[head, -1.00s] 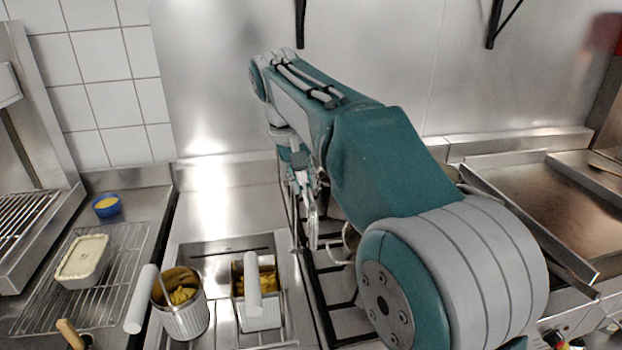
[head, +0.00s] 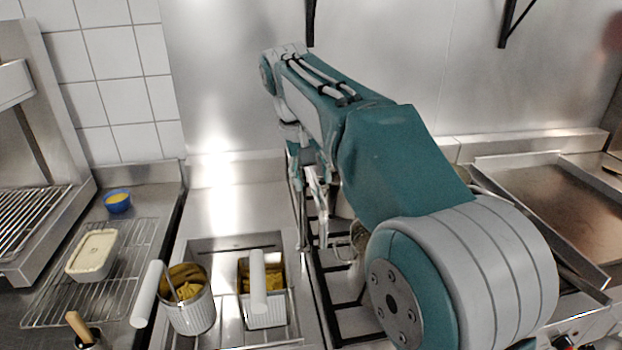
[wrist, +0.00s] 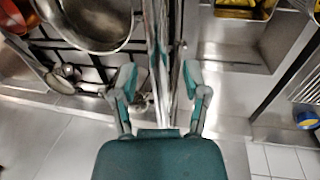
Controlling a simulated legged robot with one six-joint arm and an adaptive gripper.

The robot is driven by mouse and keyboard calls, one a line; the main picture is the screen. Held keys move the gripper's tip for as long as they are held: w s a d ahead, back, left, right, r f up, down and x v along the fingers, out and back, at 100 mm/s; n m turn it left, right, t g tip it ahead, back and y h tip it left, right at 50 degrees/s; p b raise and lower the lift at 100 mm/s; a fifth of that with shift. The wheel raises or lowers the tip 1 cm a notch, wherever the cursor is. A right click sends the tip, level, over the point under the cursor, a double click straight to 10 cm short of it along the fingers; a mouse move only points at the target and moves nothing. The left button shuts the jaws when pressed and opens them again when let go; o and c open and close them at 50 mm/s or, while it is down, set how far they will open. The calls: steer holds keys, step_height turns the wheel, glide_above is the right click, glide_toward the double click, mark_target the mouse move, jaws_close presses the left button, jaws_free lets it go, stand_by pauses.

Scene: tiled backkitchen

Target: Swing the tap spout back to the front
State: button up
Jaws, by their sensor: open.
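The tap spout (wrist: 161,60) is a long chrome tube running up the middle of the wrist view. My gripper (wrist: 159,88) is open, with one teal finger on each side of the spout. The tube lies between the fingers, nearer the right one; I cannot tell whether they touch. In the head view my gripper (head: 318,205) hangs below my forearm above the seam between the fryer and the hob. My arm hides much of the tap there, and its base is not clear.
A steel pan (wrist: 95,22) sits on the hob beside the spout. Two baskets of yellow food, a round one (head: 192,315) and a square one (head: 265,312), stand left of my gripper. A white tub (head: 93,255) and blue bowl (head: 117,202) are further left.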

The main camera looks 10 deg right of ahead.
step_height(320, 180, up, 7)
steer(key=a, duration=0.1)
steer(key=shift+a, duration=0.35)
steer(key=shift+f, duration=0.1)
steer(key=s+d+f+t+y, duration=0.15)
steer(key=s+d+f, duration=0.25)
steer(key=s+d, duration=0.5)
steer(key=s+d+f+t, duration=0.1)
steer(key=s+f+t, duration=0.3)
steer(key=s+f, duration=1)
steer(key=shift+s+d+f+m+y, duration=0.2)
steer(key=shift+s+f+m+y, duration=0.2)
steer(key=shift+s, duration=0.45)
steer(key=shift+r, duration=0.1)
